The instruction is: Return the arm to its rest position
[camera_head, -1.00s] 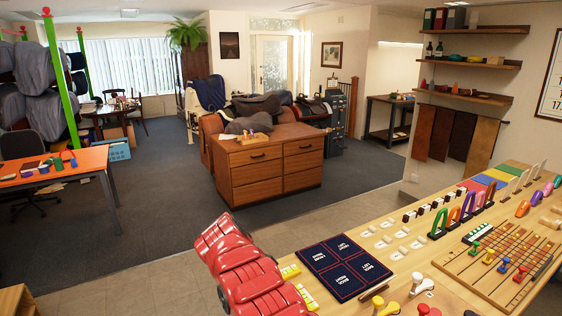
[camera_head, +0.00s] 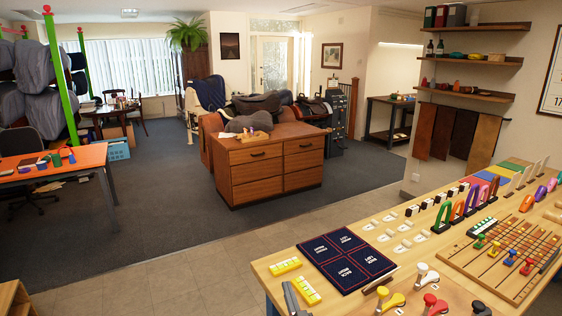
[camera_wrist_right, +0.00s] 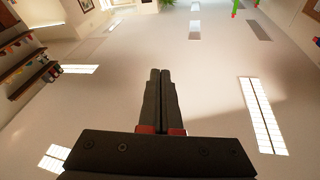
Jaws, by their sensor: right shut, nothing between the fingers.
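In the right wrist view my right gripper (camera_wrist_right: 160,76) is shut, its two dark fingers side by side with nothing between them. Behind the fingers is the pale ceiling with its light panels, so they point upward. In the head view a slim dark grey shape (camera_head: 291,298) shows at the near left corner of the workbench (camera_head: 262,270); I cannot tell whether it is part of my gripper. My left gripper is in neither view.
The workbench carries a dark blue four-panel mat (camera_head: 346,260), yellow blocks (camera_head: 285,265) and coloured arches (camera_head: 472,200). A wooden drawer cabinet (camera_head: 262,178) stands mid-room. An orange table (camera_head: 85,167) is at the left. The floor between is clear.

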